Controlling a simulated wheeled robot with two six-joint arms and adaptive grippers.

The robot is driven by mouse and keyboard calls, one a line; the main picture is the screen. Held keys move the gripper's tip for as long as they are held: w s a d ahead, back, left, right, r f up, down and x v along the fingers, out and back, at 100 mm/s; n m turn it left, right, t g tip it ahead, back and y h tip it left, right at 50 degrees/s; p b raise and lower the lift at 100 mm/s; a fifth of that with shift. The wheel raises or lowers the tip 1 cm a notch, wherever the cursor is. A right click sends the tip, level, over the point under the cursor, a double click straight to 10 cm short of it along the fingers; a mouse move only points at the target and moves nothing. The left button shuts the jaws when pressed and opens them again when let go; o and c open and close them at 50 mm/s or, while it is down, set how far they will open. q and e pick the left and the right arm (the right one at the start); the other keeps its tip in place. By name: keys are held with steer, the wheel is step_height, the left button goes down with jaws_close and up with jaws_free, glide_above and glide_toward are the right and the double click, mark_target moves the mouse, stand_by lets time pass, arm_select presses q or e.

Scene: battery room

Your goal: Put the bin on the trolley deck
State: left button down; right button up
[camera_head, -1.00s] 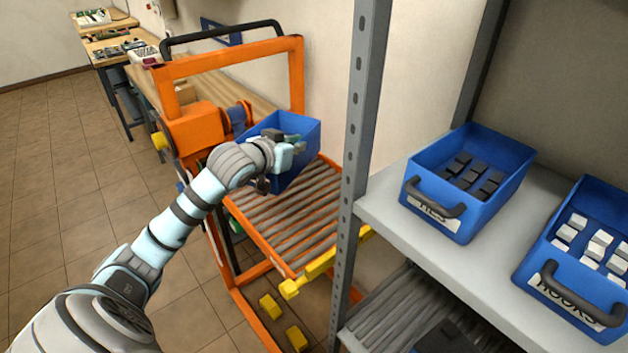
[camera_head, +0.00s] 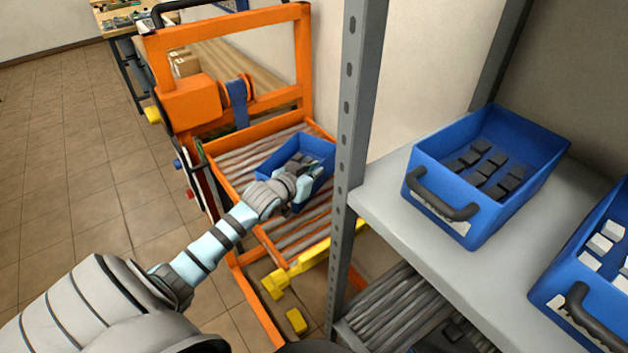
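The blue bin (camera_head: 318,150), with dark blocks inside, is over the roller deck (camera_head: 243,157) of the orange trolley (camera_head: 190,103) in the head view. It looks level and very low over the rollers; I cannot tell whether its base touches them. My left gripper (camera_head: 306,186) is at the bin's near side and appears shut on it, covering its handle. The fingertips are partly hidden. My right gripper is not in view.
A grey shelf (camera_head: 392,210) at right holds a blue bin of dark blocks (camera_head: 470,222) and another of pale blocks (camera_head: 560,285). The shelf's upright post (camera_head: 350,120) stands close to the deck's right side.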

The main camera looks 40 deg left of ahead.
arm_select(q)
steer(key=shift+f, duration=0.95)
steer(key=shift+s, duration=0.2)
steer(key=shift+s+r, duration=0.15)
steer(key=c, duration=2.2)
jaws_free()
steer(key=shift+f, duration=0.25)
steer(key=o, duration=0.4)
